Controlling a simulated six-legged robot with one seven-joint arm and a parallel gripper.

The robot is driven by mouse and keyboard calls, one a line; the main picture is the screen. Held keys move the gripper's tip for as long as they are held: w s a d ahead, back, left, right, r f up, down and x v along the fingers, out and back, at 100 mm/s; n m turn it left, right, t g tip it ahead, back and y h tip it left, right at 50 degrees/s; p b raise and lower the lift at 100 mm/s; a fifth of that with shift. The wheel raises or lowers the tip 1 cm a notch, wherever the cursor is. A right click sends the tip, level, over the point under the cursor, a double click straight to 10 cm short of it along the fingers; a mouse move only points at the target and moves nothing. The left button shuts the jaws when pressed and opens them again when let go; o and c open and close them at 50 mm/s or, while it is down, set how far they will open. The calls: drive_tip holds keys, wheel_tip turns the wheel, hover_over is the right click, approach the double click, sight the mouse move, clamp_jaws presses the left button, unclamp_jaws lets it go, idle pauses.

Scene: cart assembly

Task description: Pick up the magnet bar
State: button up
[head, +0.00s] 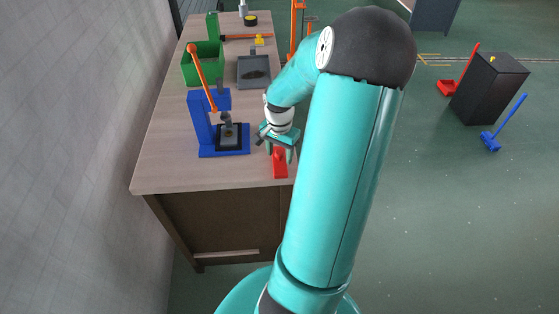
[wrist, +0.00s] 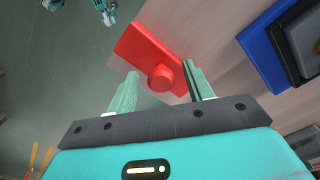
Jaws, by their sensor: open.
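The magnet bar appears to be the flat red bar with a round red knob, seen in the head view (head: 280,165) near the table's front right corner and in the wrist view (wrist: 146,45). My gripper (head: 279,151) is over its far end. In the wrist view my gripper (wrist: 160,72) is open, with one finger on each side of the knob. The right finger looks close to the bar's edge; I cannot tell whether it touches. Nothing is held. The arm hides part of the table's right edge in the head view.
A blue press (head: 203,122) with an orange lever stands left of my gripper. Behind it are a green bin (head: 203,63) and a grey tray (head: 254,71). The wooden table's front left (head: 165,172) is clear. A black cabinet (head: 488,88) stands on the floor at right.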

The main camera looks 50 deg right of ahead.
sight(282, 152)
drive_tip(key=shift+f, duration=0.2)
drive_tip(key=shift+c, duration=0.2)
clamp_jaws()
drive_tip(key=shift+r, duration=0.15)
drive_tip(key=shift+r, duration=0.25)
drive_tip(key=r, duration=0.3)
drive_tip(key=shift+s+d+r, duration=0.1)
drive_tip(key=shift+s+r, duration=0.05)
drive_tip(key=shift+s, duration=0.15)
drive_tip(key=s+r, duration=0.9)
drive_tip(key=s, duration=0.4)
drive_tip(key=shift+s, duration=0.15)
